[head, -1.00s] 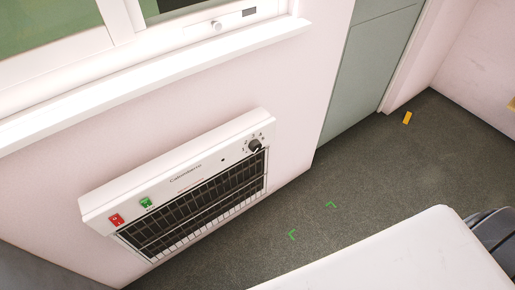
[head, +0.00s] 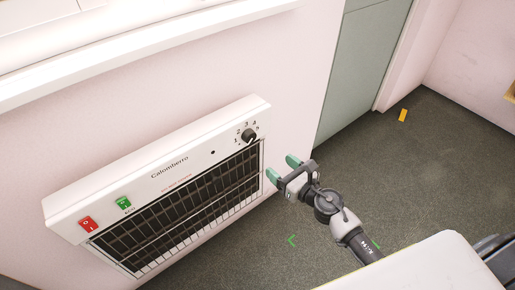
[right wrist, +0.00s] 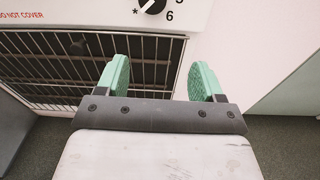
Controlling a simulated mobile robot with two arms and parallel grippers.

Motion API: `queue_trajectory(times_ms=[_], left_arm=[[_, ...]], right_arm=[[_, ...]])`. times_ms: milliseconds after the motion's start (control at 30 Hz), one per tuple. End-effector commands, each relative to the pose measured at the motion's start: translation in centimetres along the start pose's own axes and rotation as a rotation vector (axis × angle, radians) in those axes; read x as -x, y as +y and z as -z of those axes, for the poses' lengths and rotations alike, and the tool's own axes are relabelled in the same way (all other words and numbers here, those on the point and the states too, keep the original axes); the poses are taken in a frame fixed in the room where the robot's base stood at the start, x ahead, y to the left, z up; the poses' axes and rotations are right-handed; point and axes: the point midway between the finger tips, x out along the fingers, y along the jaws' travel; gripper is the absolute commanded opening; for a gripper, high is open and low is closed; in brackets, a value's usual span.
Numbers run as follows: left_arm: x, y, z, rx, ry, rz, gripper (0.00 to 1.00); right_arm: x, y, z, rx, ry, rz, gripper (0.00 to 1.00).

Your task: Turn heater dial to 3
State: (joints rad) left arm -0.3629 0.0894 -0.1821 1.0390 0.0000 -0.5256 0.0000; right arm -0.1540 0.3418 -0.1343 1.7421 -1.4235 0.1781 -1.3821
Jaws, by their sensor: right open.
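A white wall heater (head: 160,175) with a black grille hangs on the pink wall in the head view. Its black dial (head: 249,136) is at the right end of the top panel, with numbers around it. In the right wrist view the dial (right wrist: 152,4) is cut off by the top edge, with 5, 6 and a star mark beside it. Where the dial points is too small to tell. My right gripper (head: 282,168) is open and empty, below and to the right of the dial, apart from it. Its green fingertips also show in the right wrist view (right wrist: 160,80). My left gripper is out of view.
A red switch (head: 87,224) and a green switch (head: 123,203) sit at the heater's left end. A white window sill (head: 130,55) juts out above. A grey-green door (head: 370,60) stands to the right. Dark floor lies open below; a yellow object (head: 403,115) lies on it.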

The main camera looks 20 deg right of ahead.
Motion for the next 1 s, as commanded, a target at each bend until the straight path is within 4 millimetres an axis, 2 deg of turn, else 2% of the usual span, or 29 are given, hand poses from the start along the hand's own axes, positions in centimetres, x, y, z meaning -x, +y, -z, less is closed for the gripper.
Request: queue_trajectory(times_ms=[33, 100, 200, 367, 533, 700, 833, 1000], left_arm=[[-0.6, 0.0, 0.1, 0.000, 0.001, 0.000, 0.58], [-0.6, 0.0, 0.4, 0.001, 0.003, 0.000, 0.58], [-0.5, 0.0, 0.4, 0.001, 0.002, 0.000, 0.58], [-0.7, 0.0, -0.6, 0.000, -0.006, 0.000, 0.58], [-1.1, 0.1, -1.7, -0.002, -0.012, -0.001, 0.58], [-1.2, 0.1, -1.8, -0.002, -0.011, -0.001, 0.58], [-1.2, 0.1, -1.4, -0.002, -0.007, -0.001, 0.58], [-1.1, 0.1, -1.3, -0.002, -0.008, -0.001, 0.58]], right_arm=[[-0.2, 0.3, -1.1, 0.112, -0.030, -0.021, 0.68], [-0.2, 0.8, -2.5, 0.226, -0.056, -0.040, 0.68], [-0.5, 1.0, -3.5, 0.295, -0.071, -0.047, 0.68], [-2.5, 1.2, -3.9, 0.300, -0.073, -0.047, 0.68], [-5.8, 1.4, -4.1, 0.296, -0.072, -0.047, 0.68], [-8.8, 1.5, -4.1, 0.295, -0.071, -0.047, 0.68], [-10.2, 1.6, -4.1, 0.295, -0.069, -0.045, 0.68], [-11.0, 1.6, -4.1, 0.294, -0.068, -0.046, 0.68]])
